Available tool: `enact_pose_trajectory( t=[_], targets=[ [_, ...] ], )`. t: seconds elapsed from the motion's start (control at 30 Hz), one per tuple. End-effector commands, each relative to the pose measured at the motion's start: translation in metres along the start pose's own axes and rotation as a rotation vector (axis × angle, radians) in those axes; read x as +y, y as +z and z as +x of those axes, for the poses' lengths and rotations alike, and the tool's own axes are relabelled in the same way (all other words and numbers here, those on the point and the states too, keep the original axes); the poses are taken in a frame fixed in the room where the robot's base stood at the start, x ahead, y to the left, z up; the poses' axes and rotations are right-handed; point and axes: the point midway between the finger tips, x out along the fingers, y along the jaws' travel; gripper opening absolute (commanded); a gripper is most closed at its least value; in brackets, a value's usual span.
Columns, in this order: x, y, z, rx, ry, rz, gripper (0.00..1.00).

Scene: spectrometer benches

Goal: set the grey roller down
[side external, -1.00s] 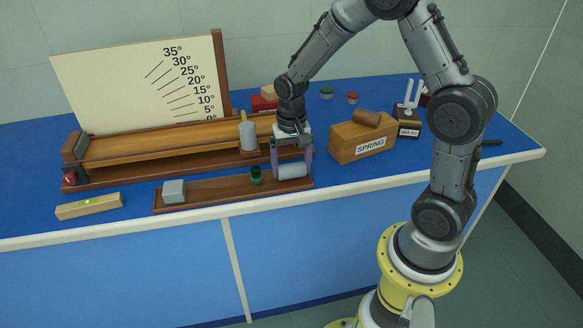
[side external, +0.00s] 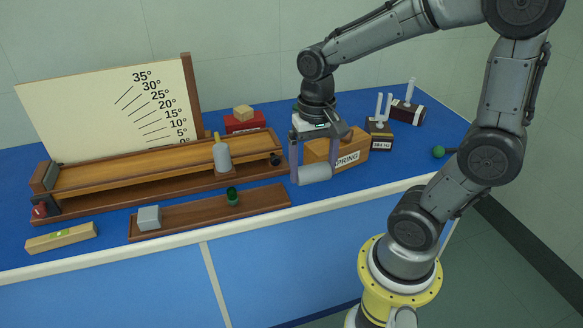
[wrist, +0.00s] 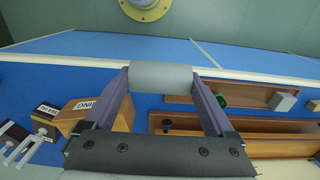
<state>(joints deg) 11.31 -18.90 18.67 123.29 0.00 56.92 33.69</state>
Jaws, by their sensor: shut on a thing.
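My gripper (side external: 313,172) is shut on the grey roller (side external: 316,175), with one finger at each end of it. The roller lies level between the fingers, right of the low wooden tray (side external: 262,199) and in front of the wooden box marked SPRING (side external: 350,156). It looks raised a little over the blue bench top, but the gap beneath is hard to judge. In the wrist view the roller (wrist: 161,77) spans the fingertips, with blue bench (wrist: 80,48) around it.
The tray holds a grey block (side external: 149,217) and a green cylinder (side external: 233,196). Behind it stands a long wooden ramp (side external: 110,178) with a pale bottle-shaped piece (side external: 222,157). Tuning forks on boxes (side external: 379,136) stand right. The bench's white front edge (side external: 330,203) is close.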

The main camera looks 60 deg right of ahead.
Motion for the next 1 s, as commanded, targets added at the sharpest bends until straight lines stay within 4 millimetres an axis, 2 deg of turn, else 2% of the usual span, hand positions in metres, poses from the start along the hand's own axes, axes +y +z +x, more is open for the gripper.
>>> enact_pose_trajectory(
  t=[0.27, 0.37, 0.47, 0.6, 0.7, 0.8, 0.9, 1.0],
  targets=[
    [0.004, 0.006, -0.003, 0.0, 0.0, 0.029, 0.27],
    [-0.005, -0.006, -0.013, 0.002, -0.002, 0.093, 0.27],
    [-0.029, -0.023, -0.022, 0.0, 0.0, 0.133, 0.27],
    [-0.081, -0.042, -0.028, -0.002, 0.001, 0.144, 0.27],
    [-0.119, -0.046, -0.025, -0.003, 0.002, 0.118, 0.27],
    [-0.149, -0.043, -0.019, -0.003, 0.002, 0.073, 0.27],
    [-0.165, -0.036, -0.011, -0.002, 0.001, 0.029, 0.27],
    [-0.173, -0.031, -0.004, -0.001, 0.0, 0.005, 0.27]
  ],
)
